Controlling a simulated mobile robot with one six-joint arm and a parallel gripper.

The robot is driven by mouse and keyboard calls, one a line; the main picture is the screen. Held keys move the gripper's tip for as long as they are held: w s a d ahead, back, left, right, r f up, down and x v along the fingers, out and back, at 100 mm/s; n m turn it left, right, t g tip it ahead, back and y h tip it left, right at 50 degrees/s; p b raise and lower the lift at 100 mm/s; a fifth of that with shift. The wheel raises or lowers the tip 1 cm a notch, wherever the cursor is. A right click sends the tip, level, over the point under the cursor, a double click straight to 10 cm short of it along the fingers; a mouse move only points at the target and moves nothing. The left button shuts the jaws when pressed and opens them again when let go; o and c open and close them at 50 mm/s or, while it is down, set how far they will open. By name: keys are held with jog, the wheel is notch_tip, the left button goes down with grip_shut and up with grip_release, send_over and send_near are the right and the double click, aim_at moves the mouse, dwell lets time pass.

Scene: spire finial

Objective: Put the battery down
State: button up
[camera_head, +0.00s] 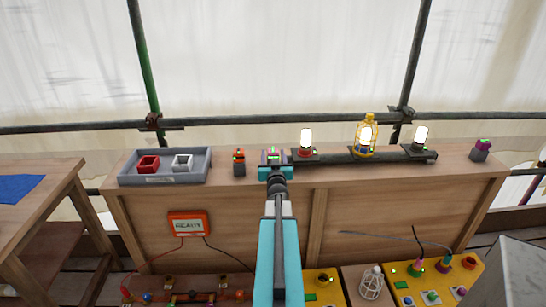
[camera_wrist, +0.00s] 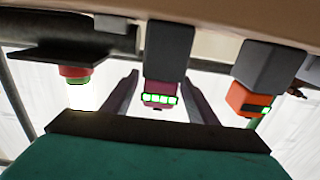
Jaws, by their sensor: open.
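A purple battery (camera_wrist: 158,88) with a lit green strip stands in a grey block (camera_wrist: 168,50) on the bench, seen upside down in the wrist view. My gripper (camera_wrist: 160,77) is open, with one finger on each side of the purple battery and visible gaps between. In the head view my gripper (camera_head: 273,158) is at the bench top and largely hides this battery. An orange battery (camera_head: 239,155) stands in a grey block just left of it, also seen in the wrist view (camera_wrist: 243,98). Another purple battery (camera_head: 483,143) stands on a grey block at the bench's right end.
A grey tray (camera_head: 165,180) with a red box (camera_head: 148,163) and a white box (camera_head: 182,162) is at the left of the bench (camera_head: 400,190). Lit lamps (camera_head: 306,138) and a yellow caged lantern (camera_head: 366,137) stand along a dark rail close to the right. Yellow panels (camera_head: 325,287) lie below.

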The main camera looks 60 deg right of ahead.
aim_at(274, 158)
jog(key=shift+b+v, duration=0.55)
jog(key=shift+v, duration=2.45)
jog(key=shift+s+a+r+p, duration=0.1)
jog(key=shift+r+p, duration=0.1)
jog(key=shift+p, duration=0.15)
jog(key=shift+s+a+p, duration=0.1)
jog(key=shift+a+p, duration=0.1)
jog(key=shift+p, duration=0.45)
jog(key=shift+a+p, duration=0.1)
jog(key=shift+p, duration=0.2)
jog(key=p+v, duration=0.5)
jog(key=p, duration=0.5)
jog(key=shift+s, duration=0.1)
jog(key=shift+f+p, duration=0.1)
jog(key=shift+p, duration=0.25)
